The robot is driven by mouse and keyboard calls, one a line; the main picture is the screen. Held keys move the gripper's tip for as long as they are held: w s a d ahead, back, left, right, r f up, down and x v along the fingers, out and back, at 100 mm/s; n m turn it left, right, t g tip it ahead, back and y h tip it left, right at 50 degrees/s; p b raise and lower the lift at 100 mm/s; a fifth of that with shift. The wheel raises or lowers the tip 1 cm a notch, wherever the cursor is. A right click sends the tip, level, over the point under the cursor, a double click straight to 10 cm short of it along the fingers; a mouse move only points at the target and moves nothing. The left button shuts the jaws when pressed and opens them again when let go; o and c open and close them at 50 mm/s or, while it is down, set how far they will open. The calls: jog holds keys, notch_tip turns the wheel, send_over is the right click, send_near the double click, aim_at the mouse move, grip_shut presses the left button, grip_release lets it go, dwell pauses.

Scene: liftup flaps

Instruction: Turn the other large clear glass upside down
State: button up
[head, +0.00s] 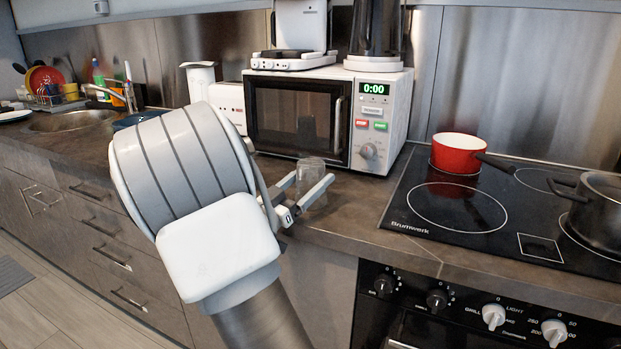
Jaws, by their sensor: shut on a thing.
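A clear glass (311,178) is on or just above the dark countertop, in front of the white microwave. My gripper (308,188) is around the glass, one finger on each side, and shut on it. The glass is see-through and faint, so I cannot tell which end is up or whether its base touches the counter. My arm hides part of the counter to the left of the gripper. I cannot make out a second large clear glass.
The microwave (325,115) stands close behind the glass. The hob (480,215) with a red pan (456,153) and a dark pot (598,210) is at the right. Bare counter (362,215) lies between glass and hob. The sink (75,121) is far left.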

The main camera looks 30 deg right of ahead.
jog(key=shift+f, duration=0.2)
jog(key=o, duration=1.5)
jog(key=shift+c, duration=0.2)
